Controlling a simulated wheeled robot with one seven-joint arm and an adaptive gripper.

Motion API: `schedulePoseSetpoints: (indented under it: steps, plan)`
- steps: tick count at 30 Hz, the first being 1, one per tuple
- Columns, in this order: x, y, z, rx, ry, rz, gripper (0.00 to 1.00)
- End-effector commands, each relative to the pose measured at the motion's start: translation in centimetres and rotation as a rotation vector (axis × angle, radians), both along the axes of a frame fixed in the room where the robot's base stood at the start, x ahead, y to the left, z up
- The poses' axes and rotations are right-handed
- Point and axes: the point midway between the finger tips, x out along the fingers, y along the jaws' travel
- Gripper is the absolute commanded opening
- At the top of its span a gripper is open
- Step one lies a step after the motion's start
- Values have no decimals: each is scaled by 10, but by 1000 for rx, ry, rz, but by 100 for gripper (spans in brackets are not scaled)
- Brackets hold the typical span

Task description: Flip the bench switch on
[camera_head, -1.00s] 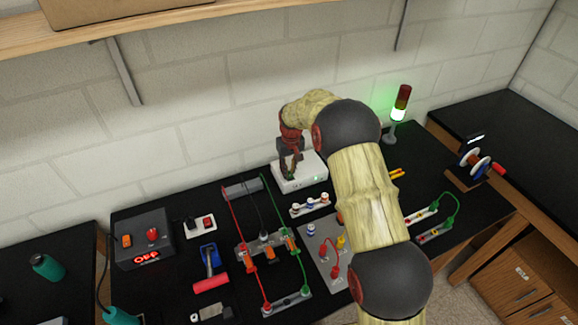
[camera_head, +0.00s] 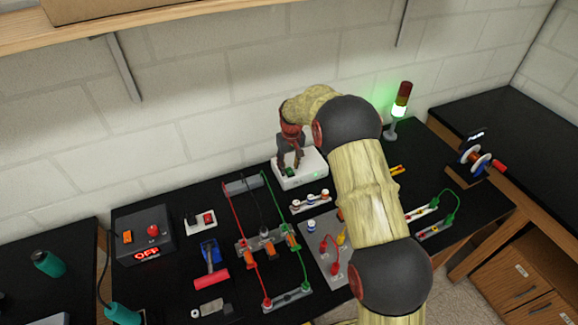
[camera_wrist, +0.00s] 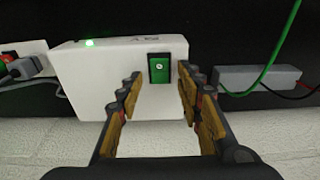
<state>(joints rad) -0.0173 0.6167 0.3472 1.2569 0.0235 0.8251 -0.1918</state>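The bench switch is a green rocker (camera_wrist: 159,67) on a white box (camera_wrist: 112,82), with a lit green lamp on the box. In the head view the white box (camera_head: 314,166) stands at the back of the black bench, and the green rocker (camera_head: 290,171) shows just below my fingers. My gripper (camera_head: 291,166) is over the box, pointing down. In the wrist view my gripper (camera_wrist: 160,82) is open, with its fingers on either side of the rocker and nothing between them. I cannot tell whether the fingertips touch the box.
A signal tower (camera_head: 399,108) glows green at the back right. A grey box (camera_head: 146,240) at the left reads OFF in red. A small terminal strip (camera_head: 310,202) and wired boards (camera_head: 262,245) lie in front. The wall is close behind.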

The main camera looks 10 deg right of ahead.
Motion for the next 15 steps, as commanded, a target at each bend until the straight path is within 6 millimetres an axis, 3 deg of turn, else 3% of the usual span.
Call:
schedulePoseSetpoints:
  steps: [15]
  plan:
    - [-8,-2,91,0,-3,0,36]
